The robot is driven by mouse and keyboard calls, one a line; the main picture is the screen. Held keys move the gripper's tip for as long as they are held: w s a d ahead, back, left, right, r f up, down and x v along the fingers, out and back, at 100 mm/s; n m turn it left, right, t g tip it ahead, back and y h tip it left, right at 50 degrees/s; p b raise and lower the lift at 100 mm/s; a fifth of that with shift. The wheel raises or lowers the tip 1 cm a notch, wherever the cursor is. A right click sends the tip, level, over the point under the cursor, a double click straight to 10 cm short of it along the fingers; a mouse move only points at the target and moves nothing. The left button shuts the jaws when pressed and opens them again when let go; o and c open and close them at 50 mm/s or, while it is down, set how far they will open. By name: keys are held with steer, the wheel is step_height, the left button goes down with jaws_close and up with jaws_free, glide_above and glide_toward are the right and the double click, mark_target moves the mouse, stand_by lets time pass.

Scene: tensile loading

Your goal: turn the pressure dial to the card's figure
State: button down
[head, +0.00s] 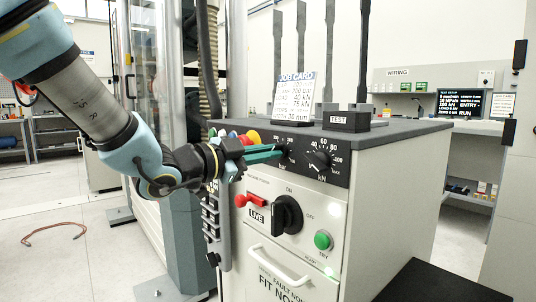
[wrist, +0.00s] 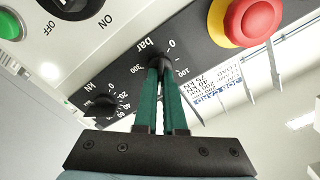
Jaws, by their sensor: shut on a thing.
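The pressure dial marked bar (wrist: 158,62) is a black knob with white scale figures including 0, 100 and 300. My gripper (wrist: 161,75) is shut on this knob with its two teal fingers, which hide most of it and its pointer. In the head view my gripper (head: 280,153) reaches the bar dial from the left, and the knob is largely hidden. The pressure line is not clear.
The kN dial (head: 318,160) sits just right of the bar dial. A red stop button with yellow collar (wrist: 252,20) is close by. Below are a black ON/OFF switch (head: 288,215), a red lever (head: 249,201) and a green button (head: 323,240).

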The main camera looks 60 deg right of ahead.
steer(key=c, duration=1)
jaws_free()
steer(key=v, duration=1)
steer(key=shift+a, duration=0.4)
steer(key=shift+w, duration=0.15)
